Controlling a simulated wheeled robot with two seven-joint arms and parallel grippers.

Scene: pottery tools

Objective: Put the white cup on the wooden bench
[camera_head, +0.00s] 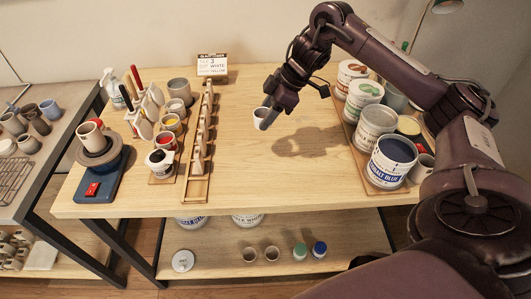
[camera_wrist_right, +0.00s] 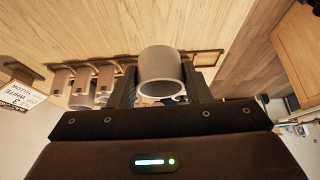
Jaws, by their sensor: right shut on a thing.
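A white cup (camera_head: 261,117) is held by my right gripper (camera_head: 270,112) above the middle of the wooden bench (camera_head: 270,180). In the right wrist view the cup (camera_wrist_right: 161,76) sits between the two fingers of the right gripper (camera_wrist_right: 161,88), with its open rim toward the camera. A shadow of the arm lies on the bench to the right of the cup. The cup appears clear of the bench surface. My left gripper is not in view.
A wooden rack (camera_head: 198,145) with small cups stands left of the cup. Paint tubs (camera_head: 391,160) fill a tray on the right. A potter's wheel (camera_head: 98,170) and glaze pots are at the left. A sign (camera_head: 212,65) stands behind. The bench's middle is clear.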

